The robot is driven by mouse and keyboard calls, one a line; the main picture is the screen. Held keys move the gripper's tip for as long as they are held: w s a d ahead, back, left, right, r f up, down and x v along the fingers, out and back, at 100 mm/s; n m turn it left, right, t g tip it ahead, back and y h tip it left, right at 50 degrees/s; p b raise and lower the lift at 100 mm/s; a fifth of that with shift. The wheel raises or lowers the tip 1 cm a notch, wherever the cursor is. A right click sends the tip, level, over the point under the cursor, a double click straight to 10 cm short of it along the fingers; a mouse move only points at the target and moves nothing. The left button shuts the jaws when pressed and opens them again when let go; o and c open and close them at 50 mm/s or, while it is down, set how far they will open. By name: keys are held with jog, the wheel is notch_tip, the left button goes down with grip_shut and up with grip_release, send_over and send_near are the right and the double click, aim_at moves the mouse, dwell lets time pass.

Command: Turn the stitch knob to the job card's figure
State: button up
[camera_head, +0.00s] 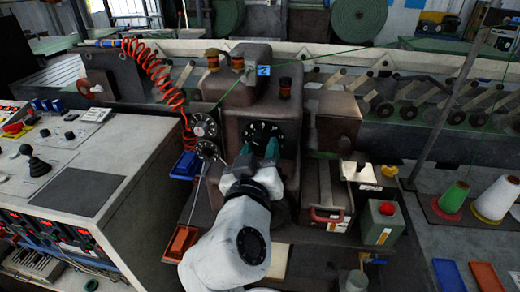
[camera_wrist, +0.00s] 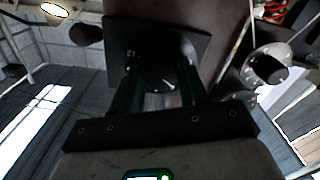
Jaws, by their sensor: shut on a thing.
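The stitch knob's dark dial (camera_head: 262,130) is on the front of the brown machine head, with pale marks around it. My gripper (camera_head: 258,149) reaches up to it from below, its teal fingers shut on the knob. In the wrist view the fingers (camera_wrist: 156,78) are on either side of the dark round knob (camera_wrist: 155,79), in front of a black square plate (camera_wrist: 150,30). A pale line shows on the knob; its setting is too small to read. A small blue card (camera_head: 263,71) with a figure like 2 is above; I cannot tell whether it is the job card.
Two other dials (camera_head: 204,125) are left of the head, near a coiled red hose (camera_head: 160,75). A control desk (camera_head: 70,170) stands at the left. A box with a red handle (camera_head: 326,205) and a green can (camera_head: 380,222) are close on the right.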

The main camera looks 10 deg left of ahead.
jog(key=n+p, duration=0.2)
jog(key=n, duration=0.3)
jog(key=shift+r+n, duration=0.1)
jog(key=shift+n, duration=0.2)
jog(key=shift+n+p, duration=1.25)
jog(key=shift+n, duration=1.05)
jog(key=o, duration=1)
jog(key=shift+o, duration=0.2)
jog(key=s+b, duration=0.2)
jog(key=s, duration=0.9)
jog(key=shift+a, duration=0.15)
jog(key=shift+w, duration=0.1)
